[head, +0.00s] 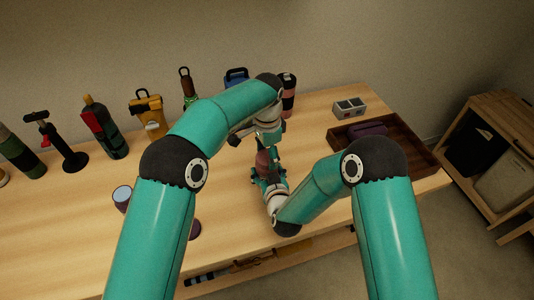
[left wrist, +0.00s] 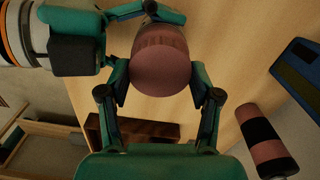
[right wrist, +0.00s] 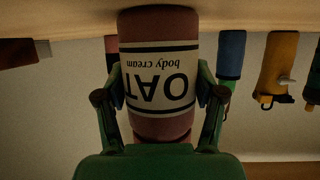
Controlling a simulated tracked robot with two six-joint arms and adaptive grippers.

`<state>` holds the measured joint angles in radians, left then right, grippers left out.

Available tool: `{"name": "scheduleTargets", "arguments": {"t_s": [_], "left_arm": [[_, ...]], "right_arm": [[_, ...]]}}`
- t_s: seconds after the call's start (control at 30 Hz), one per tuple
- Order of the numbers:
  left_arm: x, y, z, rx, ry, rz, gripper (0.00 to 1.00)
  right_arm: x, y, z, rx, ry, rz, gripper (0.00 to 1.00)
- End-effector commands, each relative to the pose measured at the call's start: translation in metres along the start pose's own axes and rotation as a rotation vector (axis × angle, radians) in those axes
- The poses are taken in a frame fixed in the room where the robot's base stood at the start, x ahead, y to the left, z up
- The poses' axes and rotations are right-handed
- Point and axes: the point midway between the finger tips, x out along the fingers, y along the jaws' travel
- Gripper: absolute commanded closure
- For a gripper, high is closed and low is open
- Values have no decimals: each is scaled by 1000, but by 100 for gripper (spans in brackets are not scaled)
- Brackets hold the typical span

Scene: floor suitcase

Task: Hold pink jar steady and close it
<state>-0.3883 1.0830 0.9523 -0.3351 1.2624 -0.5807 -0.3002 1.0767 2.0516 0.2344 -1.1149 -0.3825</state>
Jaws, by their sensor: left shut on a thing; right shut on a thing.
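The pink jar (head: 263,160) stands upright on the table, mostly covered by my grippers in the head view. In the right wrist view the jar (right wrist: 160,75) appears upside down, with a white label reading "OAT body cream". My right gripper (right wrist: 160,88) is shut around its body, one finger on each side. My left gripper (head: 266,146) comes from above. In the left wrist view its fingers close on both sides of the round, plain pink lid (left wrist: 160,68) at the jar's top. Whether the lid is fully seated is hard to tell.
A dark wooden tray (head: 425,160) with a purple thing in it lies at the right. A grey box (head: 349,107) stands behind it. Bottles and a yellow flask (head: 146,112) line the back. A cup (head: 122,196) stands left of my arms. A wooden shelf (head: 500,120) is far right.

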Motion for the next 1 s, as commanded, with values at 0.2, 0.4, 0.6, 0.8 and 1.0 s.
{"name": "scheduleTargets", "arguments": {"t_s": [0.2,0.4,0.6,0.8,1.0], "left_arm": [[-1,-3,1,378,0,-7,51],[-1,-3,1,367,0,-8,26],[-1,-2,0,367,0,-5,11],[-1,-1,0,367,0,-3,11],[-17,-1,-1,366,2,-4,11]], "right_arm": [[0,1,1,3,-3,3,100],[-1,1,1,3,-3,3,100],[0,1,1,2,-3,2,100],[0,0,1,1,-3,1,100],[0,0,1,0,-3,0,100]]}}
